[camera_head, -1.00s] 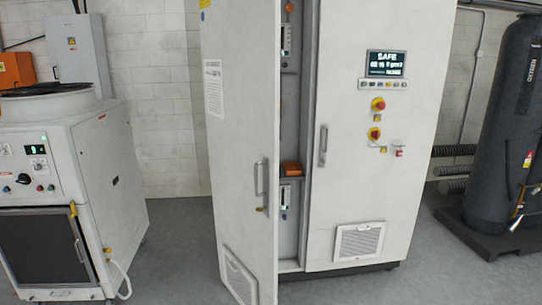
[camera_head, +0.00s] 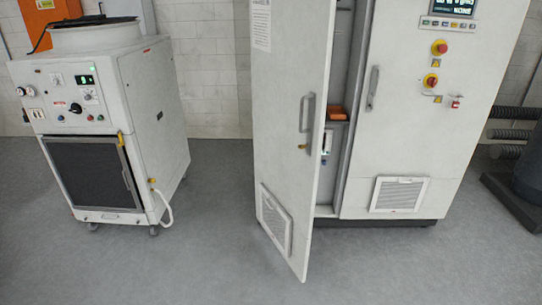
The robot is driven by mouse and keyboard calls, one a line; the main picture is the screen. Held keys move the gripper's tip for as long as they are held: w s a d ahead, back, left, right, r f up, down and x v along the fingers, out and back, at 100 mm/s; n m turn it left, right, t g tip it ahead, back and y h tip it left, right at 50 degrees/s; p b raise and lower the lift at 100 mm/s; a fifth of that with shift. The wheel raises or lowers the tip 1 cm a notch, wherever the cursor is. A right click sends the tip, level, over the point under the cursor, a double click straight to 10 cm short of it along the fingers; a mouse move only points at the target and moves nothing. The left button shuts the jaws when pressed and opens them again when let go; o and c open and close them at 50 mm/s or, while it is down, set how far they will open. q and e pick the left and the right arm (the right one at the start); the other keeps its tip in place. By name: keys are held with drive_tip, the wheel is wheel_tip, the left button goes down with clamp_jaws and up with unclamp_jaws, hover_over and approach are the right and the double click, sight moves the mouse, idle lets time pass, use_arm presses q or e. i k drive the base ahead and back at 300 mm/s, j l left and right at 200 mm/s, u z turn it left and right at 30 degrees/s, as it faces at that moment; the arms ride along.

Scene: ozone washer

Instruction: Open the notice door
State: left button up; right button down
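The notice door, a white cabinet door (camera_head: 285,120) with a paper notice (camera_head: 261,24) near its upper left, stands partly open on the left half of the white cabinet. Its grey handle (camera_head: 306,113) is near its free edge, with a yellow key or latch (camera_head: 303,147) below it. Through the gap I see part of the inside with an orange part (camera_head: 337,113). The cabinet's right door (camera_head: 411,130) appears shut and has its own handle (camera_head: 372,88). Neither of my grippers is in view.
A white wheeled machine (camera_head: 155,120) with a dark front panel stands at the left. Grey floor (camera_head: 200,260) is clear in front of the cabinet and between it and the machine. A dark tank base (camera_head: 520,205) and grey pipes (camera_head: 512,134) are at the right.

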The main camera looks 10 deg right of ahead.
sight(291, 41)
drive_tip(key=i+l+u, duration=0.4)
drive_tip(key=l+u, duration=0.2)
drive_tip(key=i+l+u, duration=0.1)
drive_tip(key=l+u, duration=0.2)
drive_tip(key=l, duration=0.2)
drive_tip(key=i+l+u, duration=0.1)
drive_tip(key=l+u, duration=0.2)
drive_tip(key=l, duration=0.15)
